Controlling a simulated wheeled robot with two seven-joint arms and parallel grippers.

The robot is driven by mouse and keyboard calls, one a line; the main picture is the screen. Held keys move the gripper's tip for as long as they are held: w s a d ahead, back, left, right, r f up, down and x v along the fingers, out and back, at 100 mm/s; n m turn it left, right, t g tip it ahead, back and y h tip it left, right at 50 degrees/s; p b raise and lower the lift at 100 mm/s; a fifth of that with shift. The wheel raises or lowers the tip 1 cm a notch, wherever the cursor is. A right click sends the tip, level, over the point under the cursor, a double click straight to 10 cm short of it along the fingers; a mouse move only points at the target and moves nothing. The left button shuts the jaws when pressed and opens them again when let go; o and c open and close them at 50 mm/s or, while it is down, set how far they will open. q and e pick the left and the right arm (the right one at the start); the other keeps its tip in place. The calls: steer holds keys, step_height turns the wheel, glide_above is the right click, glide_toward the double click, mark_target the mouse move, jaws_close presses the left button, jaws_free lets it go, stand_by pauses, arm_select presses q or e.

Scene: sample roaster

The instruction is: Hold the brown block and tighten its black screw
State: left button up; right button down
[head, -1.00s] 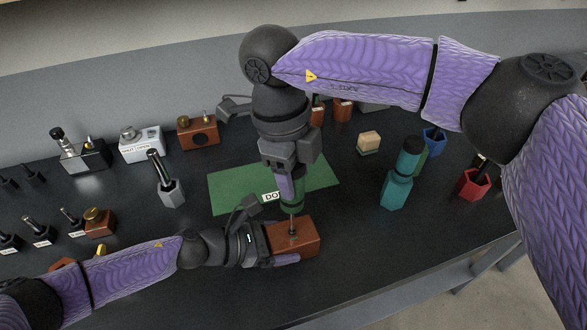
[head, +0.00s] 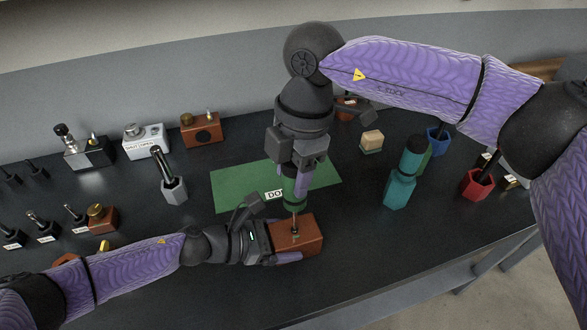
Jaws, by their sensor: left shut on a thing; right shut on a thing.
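The brown block (head: 309,237) is at the front middle of the dark table. My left gripper (head: 280,242) comes from the left and is shut on it, one purple finger along its near side. My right gripper (head: 299,186) is above the block, pointing down, shut on a driver with a green handle (head: 292,205). The driver's thin shaft (head: 295,223) stands nearly upright and reaches the top of the block. The black screw is too small to make out at the shaft's tip; whether the tip sits in it I cannot tell.
A green mat (head: 235,190) with a label lies behind the block. A teal bottle-like holder (head: 400,188), a red holder (head: 476,186) and a grey holder with a tool (head: 173,188) stand around. Other blocks stand at the back left. The table right of the block is clear.

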steer(key=shift+r, duration=3.65)
